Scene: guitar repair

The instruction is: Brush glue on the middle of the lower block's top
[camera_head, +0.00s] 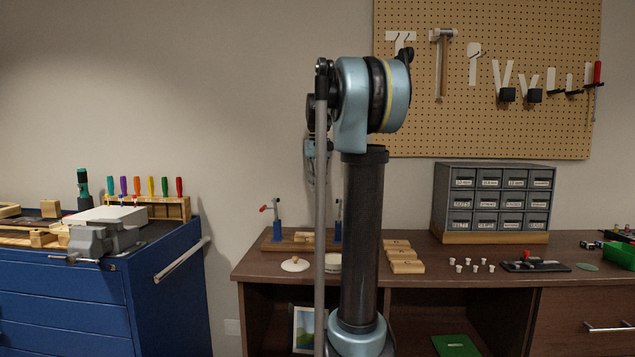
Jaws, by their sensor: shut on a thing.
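A wooden board (275,246) on the brown bench carries two upright clamps with blue bases, the left one (277,229) and the right one (338,229). A pale wood block (304,237) sits between them, partly behind my arm; I cannot tell whether it is one block or two. My gripper (312,178) seems to hang above it, mostly hidden behind my arm links. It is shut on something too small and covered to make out. A cream round lid with a knob (295,265) lies in front of the board. A round pot (333,263) stands beside it, partly hidden.
Wooden blocks (406,267) lie right of my arm, with several small white pieces (475,268) farther right. A grey drawer cabinet (495,198) stands at the back. A blue tool cabinet (60,300) with a vise (104,241) is at left. Open floor separates it from the bench.

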